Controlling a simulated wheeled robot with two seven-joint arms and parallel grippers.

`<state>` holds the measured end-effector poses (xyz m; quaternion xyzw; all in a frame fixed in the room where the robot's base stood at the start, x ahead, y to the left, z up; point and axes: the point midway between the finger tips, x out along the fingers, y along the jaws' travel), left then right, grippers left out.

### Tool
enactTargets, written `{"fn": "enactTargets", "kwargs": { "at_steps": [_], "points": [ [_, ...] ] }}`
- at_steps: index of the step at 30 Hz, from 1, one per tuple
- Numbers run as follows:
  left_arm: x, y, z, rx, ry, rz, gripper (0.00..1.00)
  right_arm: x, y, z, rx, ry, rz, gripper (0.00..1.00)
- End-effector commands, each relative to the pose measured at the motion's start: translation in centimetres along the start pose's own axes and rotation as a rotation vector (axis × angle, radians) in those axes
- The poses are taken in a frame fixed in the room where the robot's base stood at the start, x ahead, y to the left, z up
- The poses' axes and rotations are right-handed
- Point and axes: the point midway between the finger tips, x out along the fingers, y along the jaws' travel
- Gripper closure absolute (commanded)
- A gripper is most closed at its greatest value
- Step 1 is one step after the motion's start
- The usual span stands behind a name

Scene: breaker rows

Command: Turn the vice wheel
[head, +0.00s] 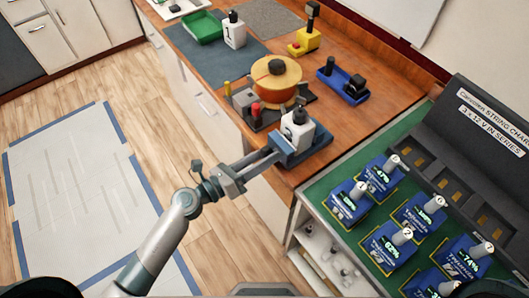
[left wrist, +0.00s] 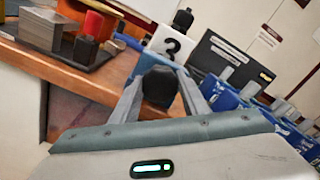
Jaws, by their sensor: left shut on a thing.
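A blue vice (head: 305,150) stands at the near right edge of the wooden bench. Whether the vice grips the bottle I cannot tell. My left gripper (head: 274,156) reaches the vice's near-left side. In the left wrist view its fingers (left wrist: 158,95) are shut around a dark rounded piece, which looks like the vice wheel (left wrist: 158,84). The gripper mostly hides that wheel in the head view. My right gripper is not in view.
A wooden spool on a dark stand (head: 277,80) stands just behind the vice. A blue tool (head: 343,85) and a yellow one (head: 303,42) lie farther back. A green tray with several labelled blue batteries (head: 350,202) is at right. Open floor (head: 95,180) lies left.

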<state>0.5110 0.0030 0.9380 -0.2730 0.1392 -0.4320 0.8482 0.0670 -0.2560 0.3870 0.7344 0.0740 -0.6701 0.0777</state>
Motion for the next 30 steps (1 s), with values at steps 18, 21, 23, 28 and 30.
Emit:
{"fn": "enactTargets", "kwargs": {
  "at_steps": [18,21,23,28,30],
  "points": [
    [-0.03,0.07,-0.11,-0.069,0.002,0.001,0.81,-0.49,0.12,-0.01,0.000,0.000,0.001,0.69],
    [-0.03,0.07,-0.09,-0.068,0.001,0.001,0.40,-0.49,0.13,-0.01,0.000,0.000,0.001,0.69],
    [-0.02,0.06,-0.08,-0.068,0.001,0.001,0.40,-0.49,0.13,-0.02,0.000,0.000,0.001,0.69],
    [-0.01,0.04,-0.04,-0.067,0.001,0.000,0.40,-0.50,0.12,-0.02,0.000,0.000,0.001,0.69],
    [0.00,0.03,-0.03,-0.066,0.000,0.000,0.40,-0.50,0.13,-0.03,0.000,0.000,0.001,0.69]
  ]
}}
